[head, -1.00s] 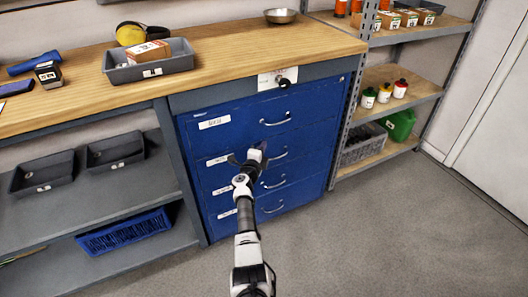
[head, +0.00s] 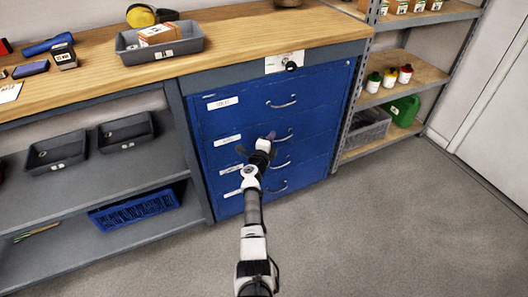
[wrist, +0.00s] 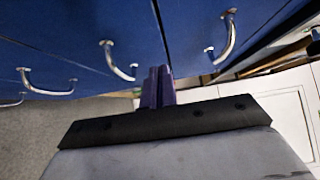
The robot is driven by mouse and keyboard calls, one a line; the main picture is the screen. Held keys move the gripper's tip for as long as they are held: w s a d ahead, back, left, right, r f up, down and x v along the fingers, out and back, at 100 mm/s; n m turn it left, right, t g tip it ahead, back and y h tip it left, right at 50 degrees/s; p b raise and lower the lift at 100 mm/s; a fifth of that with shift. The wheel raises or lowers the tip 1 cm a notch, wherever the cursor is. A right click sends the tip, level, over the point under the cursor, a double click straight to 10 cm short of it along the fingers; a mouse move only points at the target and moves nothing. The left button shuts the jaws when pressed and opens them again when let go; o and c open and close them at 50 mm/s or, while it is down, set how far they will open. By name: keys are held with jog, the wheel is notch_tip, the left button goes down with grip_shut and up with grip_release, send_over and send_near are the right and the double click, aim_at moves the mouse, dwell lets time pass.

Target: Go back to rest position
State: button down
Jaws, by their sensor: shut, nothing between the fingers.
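My gripper (head: 271,136) is in front of the blue drawer cabinet (head: 240,125), near its handles, in the head view. In the wrist view my gripper's purple fingers (wrist: 157,88) are together with nothing between them. Several silver drawer handles show around them, one of them a handle (wrist: 118,62) just left of the fingers. The drawers look closed in the head view. I cannot tell the exact gap between my fingers and the drawer fronts.
A wooden worktop (head: 240,50) runs above the cabinet, with a grey tray (head: 190,43) on it. A metal shelf unit (head: 415,70) with bottles and a green can (head: 403,110) stands to the right. The grey floor (head: 400,220) at the lower right is clear.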

jog(key=p+v, duration=0.2)
jog(key=v, duration=0.6)
jog(key=shift+f, duration=0.15)
